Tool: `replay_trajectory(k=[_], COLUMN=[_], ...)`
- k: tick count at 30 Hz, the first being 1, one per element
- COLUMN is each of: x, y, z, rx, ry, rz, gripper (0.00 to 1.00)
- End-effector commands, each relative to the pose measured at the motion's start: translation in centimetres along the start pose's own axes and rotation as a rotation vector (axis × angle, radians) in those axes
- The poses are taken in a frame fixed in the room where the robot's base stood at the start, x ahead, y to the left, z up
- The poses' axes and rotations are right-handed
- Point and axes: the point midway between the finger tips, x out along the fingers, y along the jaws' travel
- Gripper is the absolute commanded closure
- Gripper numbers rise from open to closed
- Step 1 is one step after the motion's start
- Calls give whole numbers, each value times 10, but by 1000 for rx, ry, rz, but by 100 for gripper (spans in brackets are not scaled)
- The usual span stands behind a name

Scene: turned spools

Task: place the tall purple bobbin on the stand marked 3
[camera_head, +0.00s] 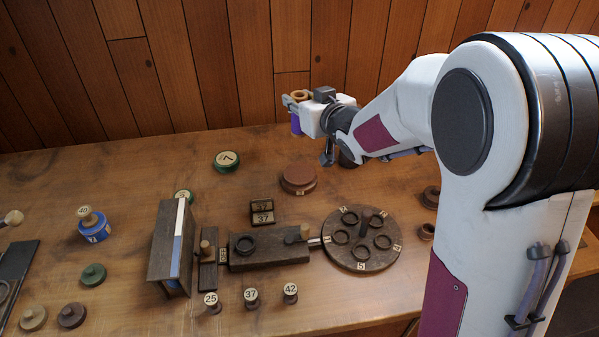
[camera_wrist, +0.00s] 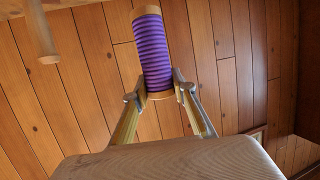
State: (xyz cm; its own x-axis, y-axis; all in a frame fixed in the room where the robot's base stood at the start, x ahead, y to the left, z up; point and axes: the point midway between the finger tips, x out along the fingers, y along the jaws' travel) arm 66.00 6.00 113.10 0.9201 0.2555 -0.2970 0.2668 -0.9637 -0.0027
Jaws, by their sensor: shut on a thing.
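My gripper (camera_head: 297,103) is raised above the back of the table, near the plank wall. It is shut on the tall purple bobbin (camera_head: 296,124), which shows below the jaws in the head view. In the wrist view the purple ribbed bobbin (camera_wrist: 152,50) has tan wooden ends, and my gripper's fingertips (camera_wrist: 159,92) close on it near one end. A reddish-brown round stand (camera_head: 298,174) sits on the table below, with a small label too small to read. I cannot tell for sure which stand is marked 3.
A round dark turntable (camera_head: 361,256) with several rings and number tags lies right of centre. A dark block (camera_head: 270,256), an upright board (camera_head: 170,245), numbered pegs (camera_head: 251,297) and a green disc (camera_head: 227,164) stand around. A blue spool (camera_head: 93,230) is at left.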

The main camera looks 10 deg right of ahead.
Motion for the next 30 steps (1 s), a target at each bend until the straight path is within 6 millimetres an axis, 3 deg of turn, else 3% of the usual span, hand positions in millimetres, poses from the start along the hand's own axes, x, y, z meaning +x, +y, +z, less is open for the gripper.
replay_trajectory(k=[6,23,30], x=[8,10,17], y=[0,0,0], z=[26,33,57], rx=[1,0,1], ry=[1,1,-2], rz=[0,0,0], gripper=[96,96,96])
